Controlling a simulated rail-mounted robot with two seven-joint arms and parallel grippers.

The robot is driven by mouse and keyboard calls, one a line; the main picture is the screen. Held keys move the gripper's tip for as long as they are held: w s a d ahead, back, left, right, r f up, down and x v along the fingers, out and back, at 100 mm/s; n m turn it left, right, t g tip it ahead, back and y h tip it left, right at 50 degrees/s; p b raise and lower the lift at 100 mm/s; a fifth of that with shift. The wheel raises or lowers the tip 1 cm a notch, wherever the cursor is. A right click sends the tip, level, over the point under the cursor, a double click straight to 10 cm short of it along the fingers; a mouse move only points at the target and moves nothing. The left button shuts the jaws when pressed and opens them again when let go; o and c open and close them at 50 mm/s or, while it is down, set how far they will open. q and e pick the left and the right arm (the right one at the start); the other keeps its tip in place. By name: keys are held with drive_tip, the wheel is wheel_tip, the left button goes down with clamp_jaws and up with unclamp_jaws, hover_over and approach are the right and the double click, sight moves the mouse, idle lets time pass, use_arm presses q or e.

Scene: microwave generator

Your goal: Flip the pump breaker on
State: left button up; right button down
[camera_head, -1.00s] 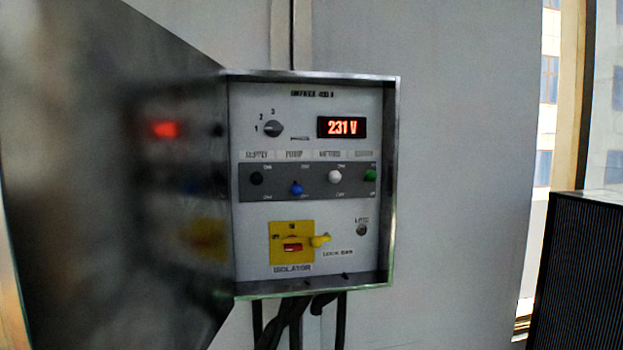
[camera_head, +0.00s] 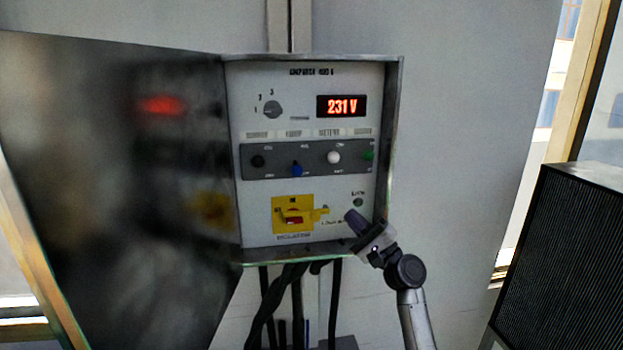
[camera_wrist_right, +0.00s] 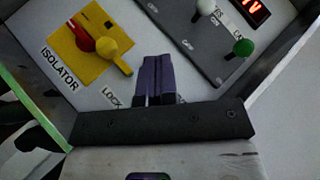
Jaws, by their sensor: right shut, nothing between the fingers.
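The pump breaker is the blue-tipped lever (camera_head: 297,170) on the grey strip (camera_head: 285,172) of the open panel box, second from the left under the worn labels. Its tip sits low, below the white lever's. My right gripper (camera_head: 354,219) is shut and empty, its purple fingers at the box's lower right, beside the isolator and below and right of the blue lever, apart from it. In the right wrist view its fingers (camera_wrist_right: 158,78) point at the panel face, and the blue lever is not seen there. My left gripper is not in view.
The yellow isolator (camera_head: 283,224) has a handle sticking out to the right, near my right fingers. Black (camera_head: 257,161), white (camera_head: 333,157) and green (camera_head: 369,155) levers flank the blue one. The box's metal rim (camera_head: 393,130) and open door (camera_head: 130,200) bound the space.

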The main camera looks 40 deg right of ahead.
sight(296, 169)
drive_tip(key=p+x, duration=0.1)
drive_tip(key=x, duration=0.2)
drive_tip(key=p+x, duration=0.2)
drive_tip(key=x, duration=0.2)
drive_tip(key=a+p+x, duration=0.1)
drive_tip(key=p+x, duration=0.1)
drive_tip(key=x, duration=0.2)
drive_tip(key=shift+s+a+r, duration=0.15)
drive_tip(key=shift+r, duration=0.25)
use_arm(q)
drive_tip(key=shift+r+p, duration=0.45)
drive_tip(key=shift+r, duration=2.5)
use_arm(e)
drive_tip(key=shift+w+a+r, duration=0.1)
drive_tip(key=shift+a+r, duration=0.1)
drive_tip(key=shift+a, duration=0.25)
drive_tip(key=shift+w+a+r, duration=0.15)
drive_tip(key=shift+a+r, duration=0.05)
drive_tip(key=shift+a, duration=0.25)
